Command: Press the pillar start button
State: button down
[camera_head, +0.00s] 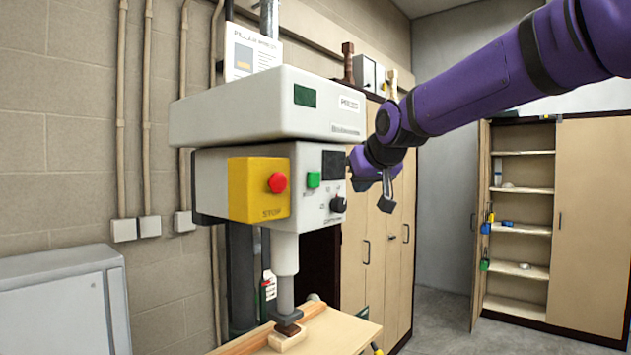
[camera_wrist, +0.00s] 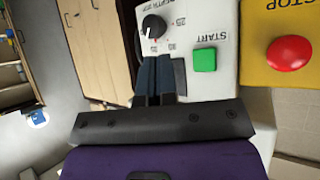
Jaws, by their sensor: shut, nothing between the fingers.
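The green start button (camera_head: 313,180) is on the front panel of the grey pillar drill (camera_head: 240,120). In the wrist view the green button (camera_wrist: 204,60) sits beside the upside-down word START, uncovered. My gripper (camera_wrist: 157,62) is shut and empty, its dark fingers pointing at the panel just left of the button. I cannot tell whether the fingertips touch the panel. In the head view my purple wrist (camera_head: 368,165) is at the panel's right side, and the fingertips are hard to make out there.
A red stop button (camera_head: 277,183) sits on a yellow box (camera_head: 245,205) left of the green one; it also shows in the wrist view (camera_wrist: 289,53). A black dial (camera_head: 338,204) is below right. A wooden work table (camera_head: 345,335) stands under the drill. Wooden cabinets (camera_head: 375,255) stand behind.

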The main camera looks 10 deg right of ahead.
jog(key=w+a, duration=0.5)
jog(key=w, duration=0.2)
dwell(0.4)
jog(key=shift+w+a, duration=0.15)
dwell(1.8)
jog(key=shift+w+a, duration=0.15)
jog(key=shift+w, duration=0.05)
jog(key=shift+w+a, duration=0.3)
jog(key=shift+w, duration=0.1)
dwell(1.0)
jog(key=shift+s, duration=0.1)
jog(key=shift+s+d, duration=0.55)
jog(key=shift+s, duration=0.1)
jog(key=s+d, duration=0.1)
jog(key=s, duration=0.1)
jog(key=s+d, duration=0.2)
dwell(0.7)
